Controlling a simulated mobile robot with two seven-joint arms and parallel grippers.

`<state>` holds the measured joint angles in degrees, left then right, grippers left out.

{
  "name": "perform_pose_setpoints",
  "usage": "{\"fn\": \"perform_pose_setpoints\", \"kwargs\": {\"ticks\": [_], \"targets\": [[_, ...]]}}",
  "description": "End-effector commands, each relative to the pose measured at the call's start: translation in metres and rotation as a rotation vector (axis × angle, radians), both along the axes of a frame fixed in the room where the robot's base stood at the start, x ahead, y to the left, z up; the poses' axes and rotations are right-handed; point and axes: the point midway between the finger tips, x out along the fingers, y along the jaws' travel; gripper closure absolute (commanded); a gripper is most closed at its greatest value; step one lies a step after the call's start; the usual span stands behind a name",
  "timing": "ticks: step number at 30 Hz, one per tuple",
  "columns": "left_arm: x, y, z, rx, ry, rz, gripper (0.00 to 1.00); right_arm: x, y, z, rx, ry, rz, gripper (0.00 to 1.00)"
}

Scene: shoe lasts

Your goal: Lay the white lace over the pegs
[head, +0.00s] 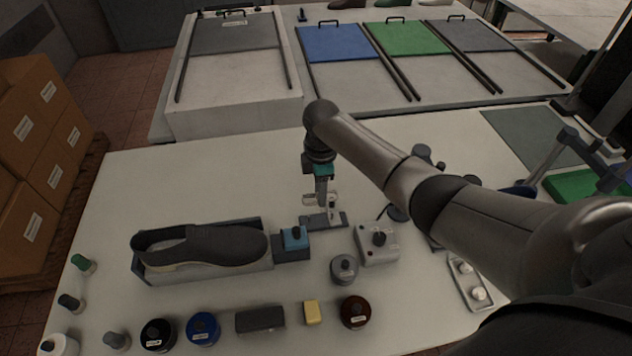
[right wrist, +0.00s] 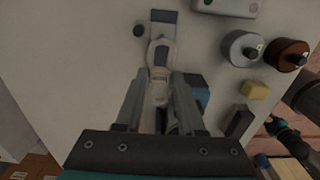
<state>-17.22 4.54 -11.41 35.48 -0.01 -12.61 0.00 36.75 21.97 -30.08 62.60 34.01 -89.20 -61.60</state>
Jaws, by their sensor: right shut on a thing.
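My right gripper (head: 322,198) reaches down over the table beside the grey shoe. It is shut on a pale, looped thing that looks like the white lace (right wrist: 158,92); its exact course is hard to make out. In the right wrist view the fingers (right wrist: 160,78) stand on both sides of it. A grey plate (head: 336,219) lies just below the gripper. I cannot clearly tell the pegs apart. My left gripper is out of view.
The grey shoe (head: 205,247) lies in a holder to the left, with a blue block (head: 293,239) at its end. A grey round pot (head: 344,268) and a white box with a knob (head: 378,243) stand to the right. Tins and blocks line the front edge.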

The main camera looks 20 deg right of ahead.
Motion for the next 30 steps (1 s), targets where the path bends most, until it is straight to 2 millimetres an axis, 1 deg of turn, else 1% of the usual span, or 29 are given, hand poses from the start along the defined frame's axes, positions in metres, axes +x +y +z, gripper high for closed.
{"fn": "perform_pose_setpoints", "kwargs": {"ticks": [8, 25, 30], "targets": [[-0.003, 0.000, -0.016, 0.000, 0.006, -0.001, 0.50, 0.000, 0.000, -0.015, -0.001, 0.000, -0.001, 1.00], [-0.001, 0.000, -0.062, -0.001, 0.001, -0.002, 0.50, -0.001, -0.001, -0.057, -0.001, 0.000, -0.001, 1.00], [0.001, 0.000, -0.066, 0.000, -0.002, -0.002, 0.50, 0.000, 0.000, -0.069, -0.001, 0.000, -0.001, 1.00]]}}
